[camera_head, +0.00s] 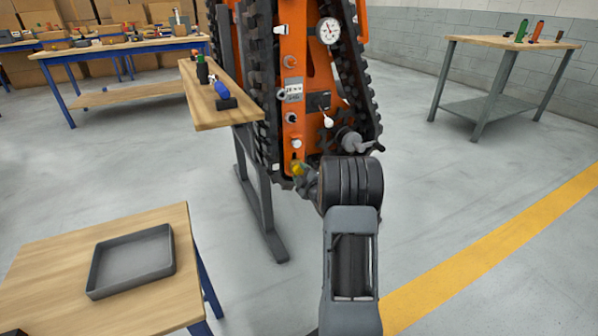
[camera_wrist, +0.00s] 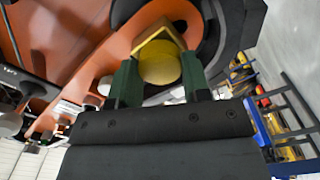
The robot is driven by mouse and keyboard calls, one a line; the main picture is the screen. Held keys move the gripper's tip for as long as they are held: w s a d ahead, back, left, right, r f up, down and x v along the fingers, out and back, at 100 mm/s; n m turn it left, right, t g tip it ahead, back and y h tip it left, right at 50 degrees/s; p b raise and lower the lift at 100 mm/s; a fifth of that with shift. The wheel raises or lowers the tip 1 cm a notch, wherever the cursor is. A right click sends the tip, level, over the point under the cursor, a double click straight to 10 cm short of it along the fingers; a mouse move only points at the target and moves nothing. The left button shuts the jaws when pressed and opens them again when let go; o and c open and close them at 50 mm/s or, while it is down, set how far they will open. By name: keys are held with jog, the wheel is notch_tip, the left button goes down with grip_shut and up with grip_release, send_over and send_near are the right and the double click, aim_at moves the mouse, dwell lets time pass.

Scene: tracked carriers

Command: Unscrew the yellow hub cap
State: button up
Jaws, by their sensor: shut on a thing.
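The yellow hub cap (camera_wrist: 160,64) is round and sits against the orange face of the tracked carrier (camera_wrist: 85,30). In the head view the cap (camera_head: 298,168) shows low on the orange panel of the upright carrier (camera_head: 291,75). My gripper (camera_wrist: 157,75) has its two green fingers on either side of the cap and is shut on it. In the head view my gripper (camera_head: 306,180) reaches the cap from the right, partly hidden by my wrist. The cap's far side and its thread are hidden.
A wooden shelf (camera_head: 215,100) with small tools is left of the carrier. A grey tray (camera_head: 133,262) lies on a wooden table (camera_head: 165,306) at front left. Workbenches stand at back left and at right (camera_head: 500,42).

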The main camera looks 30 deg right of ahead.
jog(key=shift+n, duration=0.7)
jog(key=n, duration=0.3)
jog(key=shift+n, duration=0.4)
jog(key=n, duration=0.6)
jog(key=o, duration=0.8)
jog(key=shift+o, duration=0.2)
